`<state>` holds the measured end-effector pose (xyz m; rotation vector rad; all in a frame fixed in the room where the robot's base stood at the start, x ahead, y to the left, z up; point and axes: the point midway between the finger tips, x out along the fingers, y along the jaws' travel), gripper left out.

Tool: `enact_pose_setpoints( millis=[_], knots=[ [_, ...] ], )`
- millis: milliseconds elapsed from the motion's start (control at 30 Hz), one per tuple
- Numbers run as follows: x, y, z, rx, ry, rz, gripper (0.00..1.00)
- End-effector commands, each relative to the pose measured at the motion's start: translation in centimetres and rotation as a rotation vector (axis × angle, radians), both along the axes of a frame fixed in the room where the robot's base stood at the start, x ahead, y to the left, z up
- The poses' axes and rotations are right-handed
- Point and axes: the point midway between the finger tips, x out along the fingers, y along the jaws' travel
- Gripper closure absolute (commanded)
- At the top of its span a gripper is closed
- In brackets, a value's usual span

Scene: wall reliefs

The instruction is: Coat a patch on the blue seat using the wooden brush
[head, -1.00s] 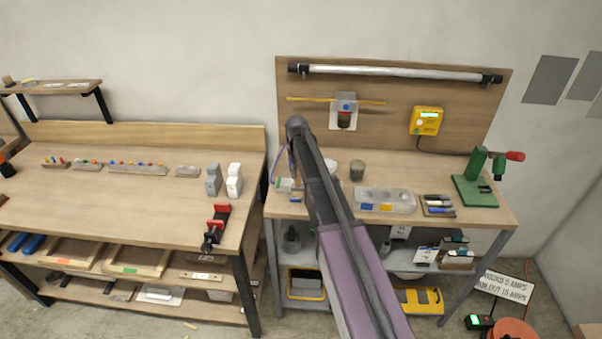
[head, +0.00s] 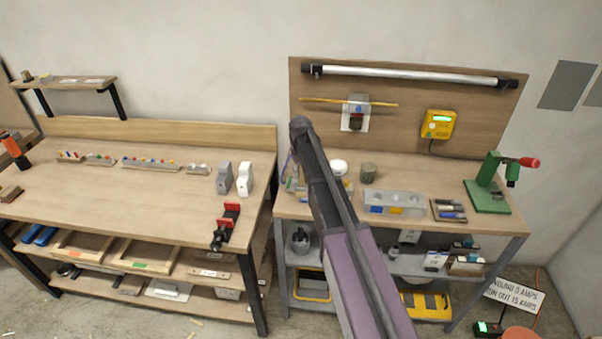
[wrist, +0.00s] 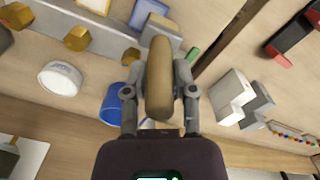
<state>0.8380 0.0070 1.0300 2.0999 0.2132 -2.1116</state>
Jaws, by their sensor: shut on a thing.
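In the wrist view my gripper (wrist: 160,95) is shut on the tan wooden handle of the brush (wrist: 159,75). The brush's bristles cannot be made out. Below it is the right bench, close to the gap between the two benches. A blue round thing (wrist: 115,104) stands just left of my gripper, partly hidden by a finger. A blue square (wrist: 146,12) lies farther up in that view. I cannot tell which of these is the blue seat. In the head view my arm covers the gripper and brush.
A white round dish (wrist: 60,79) and a grey bar with brass hex pieces (wrist: 77,39) lie left in the wrist view. White and grey blocks (head: 244,179) and a red-black clamp (head: 226,226) stand on the left bench. A green press (head: 491,190) stands at right.

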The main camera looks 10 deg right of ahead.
Motion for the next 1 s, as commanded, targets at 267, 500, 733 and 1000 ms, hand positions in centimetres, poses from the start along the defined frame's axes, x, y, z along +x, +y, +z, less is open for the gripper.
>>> enact_pose_setpoints(
  millis=[267, 500, 733, 1000],
  knots=[
    [-0.1, -0.4, 0.0, 0.000, 0.000, -0.001, 1.00],
    [-0.6, -1.8, 0.0, 0.000, 0.000, -0.002, 1.00],
    [-1.0, -3.1, -0.1, 0.000, 0.000, -0.001, 1.00],
    [-1.2, -3.9, -0.1, -0.001, 0.000, -0.001, 1.00]
  ],
)
